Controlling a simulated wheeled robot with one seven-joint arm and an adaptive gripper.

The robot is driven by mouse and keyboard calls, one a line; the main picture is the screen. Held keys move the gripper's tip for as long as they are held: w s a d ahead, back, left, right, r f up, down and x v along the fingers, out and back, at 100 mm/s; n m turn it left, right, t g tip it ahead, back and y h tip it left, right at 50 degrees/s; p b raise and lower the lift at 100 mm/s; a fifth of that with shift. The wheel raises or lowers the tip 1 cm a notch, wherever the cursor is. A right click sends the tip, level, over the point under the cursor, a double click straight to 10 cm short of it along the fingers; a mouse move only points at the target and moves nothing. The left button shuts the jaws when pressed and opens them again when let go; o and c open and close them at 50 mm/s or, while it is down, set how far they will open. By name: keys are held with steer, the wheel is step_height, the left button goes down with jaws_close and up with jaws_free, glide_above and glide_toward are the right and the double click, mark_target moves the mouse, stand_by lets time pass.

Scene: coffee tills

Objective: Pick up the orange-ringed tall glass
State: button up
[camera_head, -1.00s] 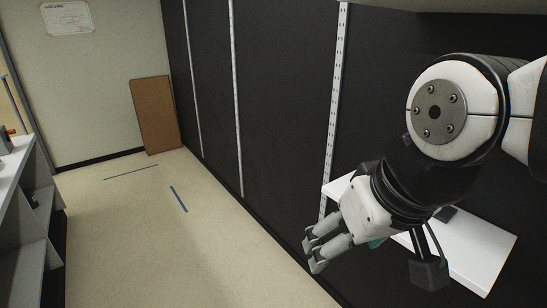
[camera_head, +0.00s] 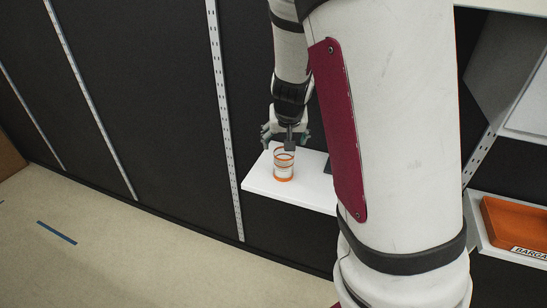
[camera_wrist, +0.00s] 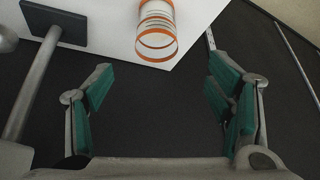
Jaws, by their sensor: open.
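The orange-ringed tall glass (camera_head: 284,165) stands upright on a white wall shelf (camera_head: 315,194), near its left end. It is clear, with orange bands at the rim and base. In the wrist view the glass (camera_wrist: 157,32) is at the top centre, beyond the fingertips and roughly midway between them. My gripper (camera_wrist: 158,85) is open and empty, with its green-padded fingers spread. In the head view my gripper (camera_head: 286,135) is just above and behind the glass, partly hidden by my wrist parts. I cannot tell the exact gap to the glass.
A dark flat-based stand with a grey rod (camera_wrist: 40,75) is at the left of the wrist view. An orange bin (camera_head: 515,225) sits on another shelf at the right.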

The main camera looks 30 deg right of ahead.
steer(key=b, duration=0.4)
glide_above(284, 164)
step_height(284, 164, down, 7)
steer(key=shift+w+r, duration=0.15)
steer(key=shift+r, duration=0.05)
steer(key=shift+b+x, duration=1.85)
steer(key=shift+x, duration=1.35)
steer(key=shift+s, duration=0.25)
steer(key=c, duration=1.5)
